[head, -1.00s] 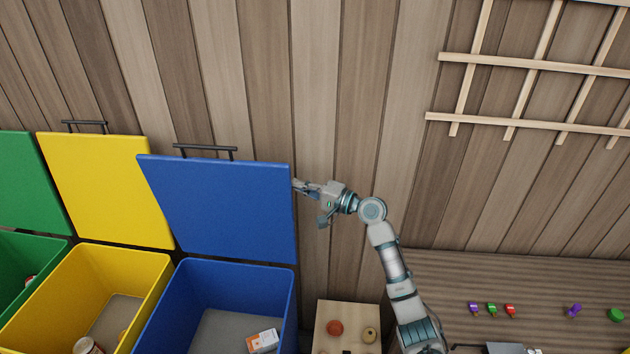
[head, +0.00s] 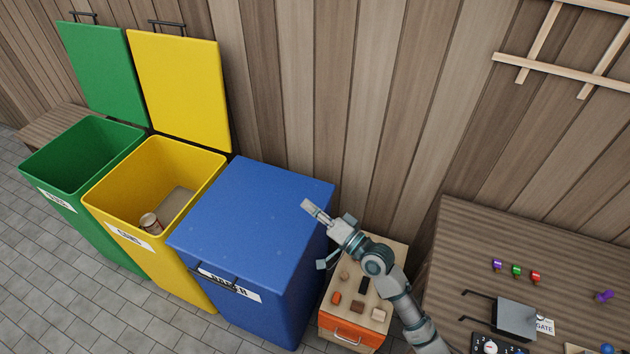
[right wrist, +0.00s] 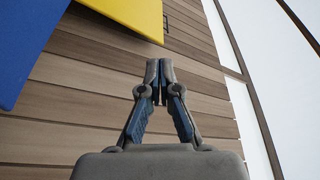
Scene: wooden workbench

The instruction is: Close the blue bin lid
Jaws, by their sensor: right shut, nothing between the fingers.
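The blue bin lid (head: 255,205) lies flat over the top of the blue bin (head: 290,295), covering its opening. Its dark handle (head: 225,282) is at the front edge, over the bin's white label. My right gripper (head: 307,206) is shut and empty. In the head view its tips overlap the right part of the lid; I cannot tell whether they touch it. In the right wrist view the shut fingers (right wrist: 159,68) hold nothing, and a blue panel (right wrist: 22,40) shows at the upper left. My left gripper is not in view.
The yellow bin (head: 190,270) and green bin (head: 110,230) stand open to the left, lids raised against the wooden wall. A small drawer cabinet (head: 348,332) stands right of the blue bin, under my right arm. A workbench (head: 450,235) is farther right.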

